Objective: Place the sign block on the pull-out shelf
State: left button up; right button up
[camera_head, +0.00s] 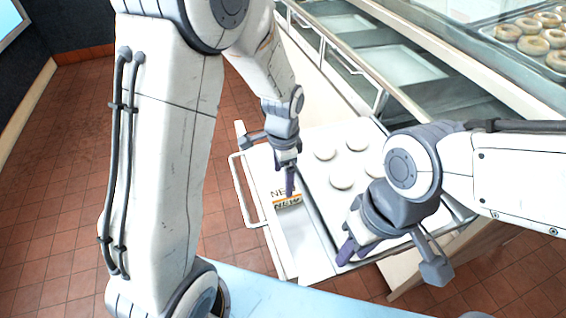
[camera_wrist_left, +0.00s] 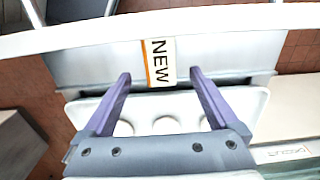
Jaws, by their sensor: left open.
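The sign block (camera_head: 287,202), white with an orange edge and the word NEW, is on the pull-out shelf (camera_head: 303,240), near the handle side. In the left wrist view, the sign block (camera_wrist_left: 160,62) shows just beyond and between the fingertips, apart from both. My left gripper (camera_head: 289,186) is open and empty, right above the block, and covers part of it in the head view. The left wrist view shows its two purple fingers (camera_wrist_left: 160,82) spread. My right gripper (camera_head: 354,252) hangs over the tray's near edge; whether its fingers are apart is unclear.
A white tray (camera_head: 318,183) with several pale dough rounds covers the right part of the shelf. The shelf's handle (camera_head: 240,190) sticks out on the left. A glass display counter (camera_head: 400,65) and a tray of donuts (camera_head: 512,42) are behind. Tiled floor is free at left.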

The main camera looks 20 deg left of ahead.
aim_at(283, 193)
pick_arm(q)
jog(key=s+d+r+n, duration=0.1)
jog(key=s+d+r, duration=0.5)
jog(key=s+r, duration=0.25)
jog(key=s+d+r+n+h, duration=0.1)
jog(key=s+r+n, duration=0.1)
jog(key=s, duration=1)
jog(key=shift+d+r+n, duration=0.3)
jog(key=shift+d+n, duration=0.05)
jog(key=shift+n, duration=0.15)
pick_arm(e)
jog(key=shift+r, duration=0.15)
